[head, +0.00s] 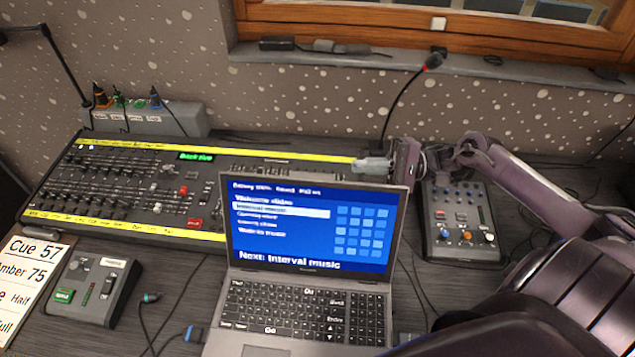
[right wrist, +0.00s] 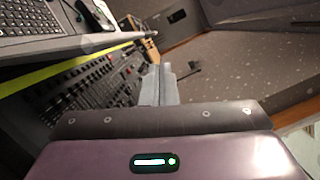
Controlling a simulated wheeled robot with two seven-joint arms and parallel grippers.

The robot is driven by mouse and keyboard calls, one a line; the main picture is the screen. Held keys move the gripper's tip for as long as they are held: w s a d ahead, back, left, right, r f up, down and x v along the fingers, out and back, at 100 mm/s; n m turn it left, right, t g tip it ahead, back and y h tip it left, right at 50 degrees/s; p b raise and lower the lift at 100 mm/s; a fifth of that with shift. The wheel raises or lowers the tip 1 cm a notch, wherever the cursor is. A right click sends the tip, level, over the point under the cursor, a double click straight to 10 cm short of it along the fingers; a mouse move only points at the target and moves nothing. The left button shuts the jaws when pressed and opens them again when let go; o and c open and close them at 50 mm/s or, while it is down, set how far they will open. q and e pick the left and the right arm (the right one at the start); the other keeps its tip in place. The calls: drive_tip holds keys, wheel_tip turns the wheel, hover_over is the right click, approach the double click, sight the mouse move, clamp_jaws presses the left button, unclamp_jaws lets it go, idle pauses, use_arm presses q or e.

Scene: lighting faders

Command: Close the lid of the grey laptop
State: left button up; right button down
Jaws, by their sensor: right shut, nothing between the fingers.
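The grey laptop (head: 300,315) stands open on the desk in the head view. Its lid (head: 308,228) is raised, with a lit blue screen facing me, and its keyboard shows below. My right gripper (head: 366,167) is just behind and above the lid's top right corner, its fingers pointing left. I cannot tell whether it touches the lid. In the right wrist view its fingers (right wrist: 160,78) are together, with nothing between them. My left gripper is not in view.
A long fader console (head: 120,185) with yellow strips lies behind and left of the laptop. A small mixer (head: 458,225) stands to the right, and a small control box (head: 92,288) to the left. A gooseneck microphone (head: 410,92) rises behind. Cables run along the laptop's sides.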

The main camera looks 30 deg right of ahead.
use_arm(q)
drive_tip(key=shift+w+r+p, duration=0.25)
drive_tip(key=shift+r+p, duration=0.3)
drive_tip(key=shift+p, duration=0.45)
use_arm(e)
drive_tip(key=f+x, duration=0.1)
drive_tip(key=x, duration=0.9)
drive_tip(key=shift+s, duration=0.1)
